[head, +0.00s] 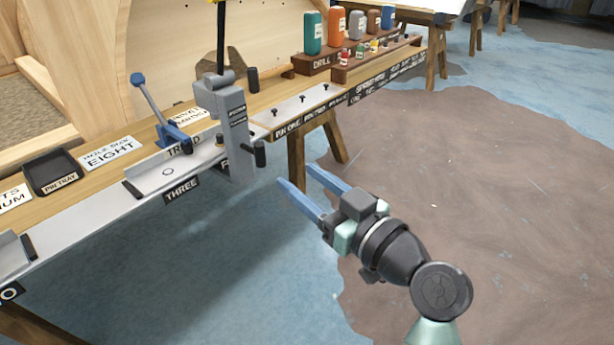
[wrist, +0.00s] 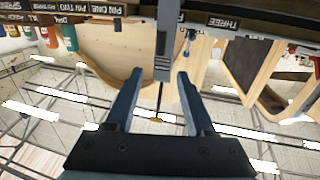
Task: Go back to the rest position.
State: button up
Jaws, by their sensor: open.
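My gripper (head: 299,190) is in front of the workbench, out over the blue floor, and its two blue fingers point left toward the bench. In the wrist view my gripper (wrist: 157,88) shows both fingers spread with nothing between them, so it is open and empty. The workbench (head: 85,227) runs from the lower left to the upper right. A grey upright press (head: 236,130) stands at the bench's front edge, a little left of the fingertips and apart from them. In the wrist view the press (wrist: 167,40) shows upside down beyond the fingers.
A blue lever clamp (head: 172,132), a black pin tray (head: 54,172) and a plate with small pins (head: 297,106) sit on the bench. Several coloured bottles (head: 335,29) stand in a wooden rack farther back. The floor (head: 470,180) right of the bench is clear.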

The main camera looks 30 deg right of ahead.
dwell(0.6)
jog(key=w+a+r+t+h+p, duration=0.1)
jog(key=a+r+t, duration=0.1)
jog(key=a+r, duration=0.6)
jog(key=w+a+r+t+p, duration=0.15)
jog(key=a+r, duration=0.35)
jog(key=r, duration=0.7)
jog(key=s+a+r+t+p, duration=0.1)
jog(key=s+a+r+t, duration=0.1)
jog(key=s+a+r, duration=0.3)
jog(key=s+a+r+m+t+h, duration=0.1)
jog(key=s+a+r+t, duration=0.15)
jog(key=r, duration=0.45)
jog(key=s+a+r+t+p, duration=0.1)
jog(key=s+a+r+t, duration=0.15)
jog(key=s+r, duration=0.35)
notch_tip(320, 180, up, 36)
jog(key=w+p, duration=0.2)
jog(key=p, duration=3.4)
jog(key=shift+d+g, duration=0.15)
jog(key=shift+g, duration=0.3)
jog(key=shift+w+r, duration=0.1)
